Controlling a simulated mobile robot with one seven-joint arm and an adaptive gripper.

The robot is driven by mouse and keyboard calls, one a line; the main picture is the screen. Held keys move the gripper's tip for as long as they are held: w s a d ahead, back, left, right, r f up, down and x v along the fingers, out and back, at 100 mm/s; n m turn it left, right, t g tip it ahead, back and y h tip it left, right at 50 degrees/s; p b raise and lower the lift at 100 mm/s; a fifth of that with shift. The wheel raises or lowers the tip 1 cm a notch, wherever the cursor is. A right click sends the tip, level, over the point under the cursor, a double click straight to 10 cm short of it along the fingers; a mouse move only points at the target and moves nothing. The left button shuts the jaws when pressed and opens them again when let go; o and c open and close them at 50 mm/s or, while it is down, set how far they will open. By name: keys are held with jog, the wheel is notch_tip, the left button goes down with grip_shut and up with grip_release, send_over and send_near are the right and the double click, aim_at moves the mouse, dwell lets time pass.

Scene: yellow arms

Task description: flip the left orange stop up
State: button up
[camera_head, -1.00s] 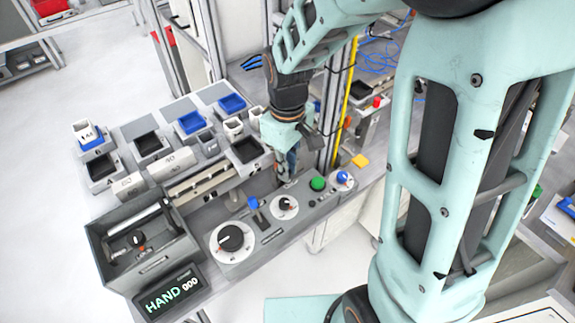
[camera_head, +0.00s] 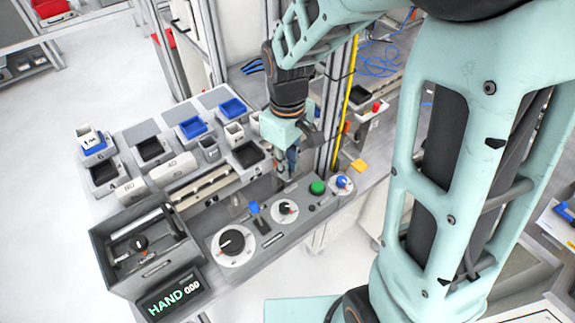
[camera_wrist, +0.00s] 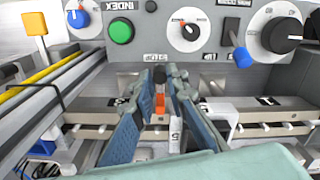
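My gripper (camera_head: 286,166) points down at the far right end of the rail, behind the control panel. In the wrist view, the two blue-grey fingers of my gripper (camera_wrist: 167,75) are apart. A small orange stop (camera_wrist: 160,104) shows in the gap between them, low on the rail, with a dark knob-like piece by the fingertips. I cannot tell whether the fingers touch the stop. Only this one orange piece on the rail is clear; whether it is the left stop cannot be told. In the head view my gripper hides this spot.
The control panel (camera_head: 268,240) carries dials, a blue-handled lever (camera_head: 254,207) and a green button (camera_head: 317,187). Bins and trays stand behind the rail (camera_head: 200,184). A grey box (camera_head: 150,262) and a HAND display (camera_head: 172,297) are at front left. A yellow post (camera_head: 346,100) rises close right of my gripper.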

jog(key=o, duration=0.4)
jog(key=shift+r, duration=0.15)
jog(key=shift+c, duration=0.2)
notch_tip(320, 180, up, 12)
